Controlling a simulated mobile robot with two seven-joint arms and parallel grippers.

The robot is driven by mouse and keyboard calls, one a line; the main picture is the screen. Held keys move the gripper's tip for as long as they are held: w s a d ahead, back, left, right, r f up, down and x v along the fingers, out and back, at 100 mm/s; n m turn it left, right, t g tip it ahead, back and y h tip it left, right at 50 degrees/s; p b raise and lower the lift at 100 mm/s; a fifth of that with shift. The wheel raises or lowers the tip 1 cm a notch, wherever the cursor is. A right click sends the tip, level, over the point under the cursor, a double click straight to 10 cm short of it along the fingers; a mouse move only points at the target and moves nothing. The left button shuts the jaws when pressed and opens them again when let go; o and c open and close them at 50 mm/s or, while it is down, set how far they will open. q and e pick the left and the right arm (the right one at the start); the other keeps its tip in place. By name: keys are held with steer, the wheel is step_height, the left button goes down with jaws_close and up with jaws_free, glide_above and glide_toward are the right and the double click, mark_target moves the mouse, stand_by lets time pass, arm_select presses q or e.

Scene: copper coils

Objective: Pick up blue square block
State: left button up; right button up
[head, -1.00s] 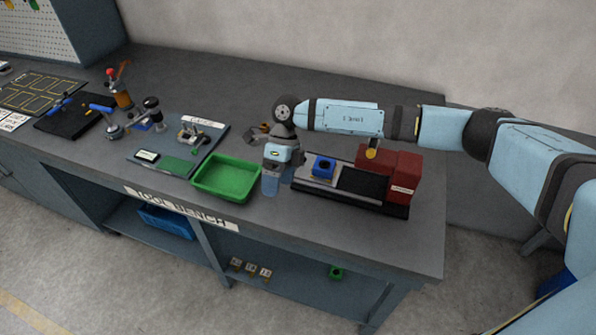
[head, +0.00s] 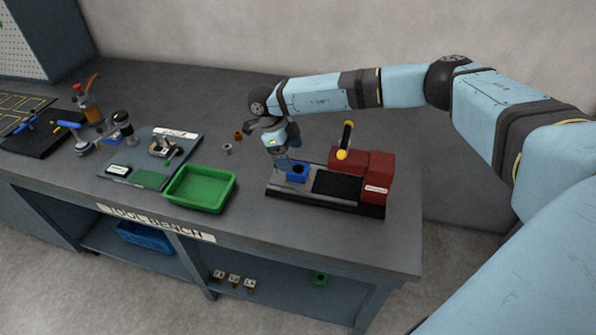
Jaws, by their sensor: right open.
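The blue square block (head: 298,172) has a dark round hole in its top. It sits on the left end of the black and red machine (head: 335,186) on the bench. My right gripper (head: 283,164) points down at the block's left side, with its fingers beside or just above it. The gripper is open. Its fingers partly cover the block's left edge, and I cannot tell whether they touch it. My left gripper is not in view.
A green tray (head: 200,206) stands left of the machine. A grey board with small parts (head: 150,178) lies further left. Small cylinders (head: 227,148) stand behind the tray. The bench (head: 400,235) is clear at the right front.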

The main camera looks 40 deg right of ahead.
mark_target(298, 168)
steer(key=x, duration=0.5)
steer(key=shift+s+f+p, duration=0.15)
steer(key=shift+s+p, duration=0.05)
steer(key=shift+p, duration=0.2)
steer(key=c, duration=1)
steer(key=shift+a, duration=0.1)
steer(key=shift+c, duration=0.8)
